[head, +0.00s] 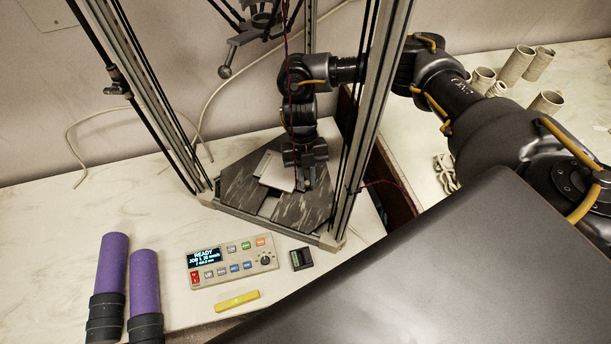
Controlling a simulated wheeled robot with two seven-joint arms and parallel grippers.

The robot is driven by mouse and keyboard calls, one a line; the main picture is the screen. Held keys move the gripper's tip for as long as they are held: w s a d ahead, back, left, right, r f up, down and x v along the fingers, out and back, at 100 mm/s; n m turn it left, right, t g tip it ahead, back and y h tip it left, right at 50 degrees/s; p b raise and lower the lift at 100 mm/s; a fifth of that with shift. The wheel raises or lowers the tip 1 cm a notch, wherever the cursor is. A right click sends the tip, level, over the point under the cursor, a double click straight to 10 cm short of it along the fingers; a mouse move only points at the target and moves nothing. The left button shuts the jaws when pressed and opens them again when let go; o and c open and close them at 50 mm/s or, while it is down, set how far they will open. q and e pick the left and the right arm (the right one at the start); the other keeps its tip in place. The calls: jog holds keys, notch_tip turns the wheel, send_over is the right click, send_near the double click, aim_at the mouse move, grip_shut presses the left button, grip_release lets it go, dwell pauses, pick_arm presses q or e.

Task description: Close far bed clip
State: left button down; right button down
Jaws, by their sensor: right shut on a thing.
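My right gripper (304,182) reaches in between the printer's posts and points down at the right edge of a light square plate (276,172). Its jaws are shut on a small part there, which I take to be the far bed clip. The fingers hide most of that part, so I cannot see whether the clip is open or closed. The plate lies on the dark triangular bed (240,185) of the delta printer. My left gripper is not in view.
The printer's metal posts (375,100) stand close around my right arm. The print head (262,22) hangs above the bed. In front are a control panel (232,262), a small dark box (301,259), a yellow bar (237,301) and purple rolls (145,280). Beige tubes (516,65) stand at right.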

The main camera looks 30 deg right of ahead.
jog(key=n+h, duration=0.1)
jog(key=n, duration=0.3)
jog(key=shift+w+d+n+h, duration=0.1)
jog(key=shift+d+n+h, duration=0.2)
jog(key=shift+d+h, duration=0.1)
jog(key=shift+w+d+n+t+h+b, duration=0.15)
jog(key=shift+n+h, duration=0.15)
jog(key=shift+n, duration=0.55)
jog(key=shift+s+n+t+h+b, duration=0.1)
jog(key=shift+n+h+b, duration=0.15)
jog(key=shift+n, duration=0.55)
jog(key=shift+w+d+n+t+h+b, duration=0.1)
jog(key=shift+n+h, duration=0.25)
jog(key=shift+n, duration=0.5)
jog(key=c, duration=1.4)
grip_release()
